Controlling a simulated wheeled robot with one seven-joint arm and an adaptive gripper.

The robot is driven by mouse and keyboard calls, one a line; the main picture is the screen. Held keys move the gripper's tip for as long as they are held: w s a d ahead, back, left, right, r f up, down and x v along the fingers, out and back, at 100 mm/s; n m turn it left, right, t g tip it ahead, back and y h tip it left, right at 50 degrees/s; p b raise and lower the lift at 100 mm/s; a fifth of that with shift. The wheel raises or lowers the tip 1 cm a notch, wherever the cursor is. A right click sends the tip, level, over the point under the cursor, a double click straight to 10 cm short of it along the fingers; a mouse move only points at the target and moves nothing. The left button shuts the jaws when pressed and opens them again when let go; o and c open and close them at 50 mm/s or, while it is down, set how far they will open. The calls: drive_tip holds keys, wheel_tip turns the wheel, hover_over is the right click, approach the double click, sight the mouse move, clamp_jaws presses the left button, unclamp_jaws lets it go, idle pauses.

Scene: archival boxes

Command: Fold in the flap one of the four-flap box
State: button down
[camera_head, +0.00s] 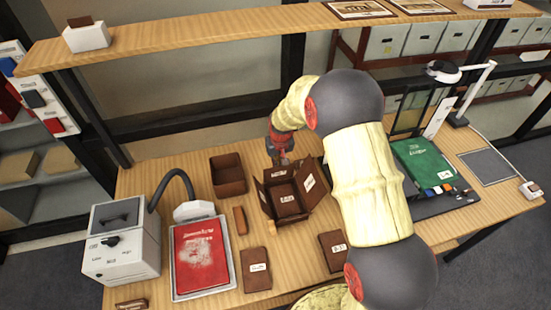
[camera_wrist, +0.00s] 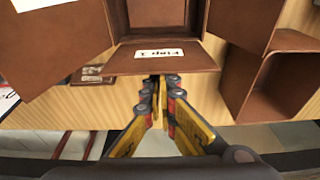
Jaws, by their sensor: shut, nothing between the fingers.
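The brown four-flap box (camera_head: 288,197) stands open on the table in the head view, its flaps spread outward and a labelled item or floor inside. In the wrist view its inner tray (camera_wrist: 157,14) is at the top. Flap one (camera_wrist: 165,57), labelled "Flap 1" upside down, sticks out from the box toward my gripper. My gripper (camera_wrist: 160,80) is shut and empty, its fingertips right at the outer edge of flap one; I cannot tell whether they touch or sit below it. In the head view my gripper (camera_head: 281,158) is at the box's far side, partly hidden.
An open brown box (camera_head: 228,174) stands close by on the left. A green book (camera_head: 425,165) is right. The shelf (camera_head: 200,39) runs above the back.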

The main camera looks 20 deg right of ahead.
drive_tip(key=shift+s, duration=1)
drive_tip(key=w+r+p, duration=0.3)
drive_tip(key=r+p, duration=0.2)
drive_tip(key=r, duration=0.5)
drive_tip(key=shift+p, duration=0.3)
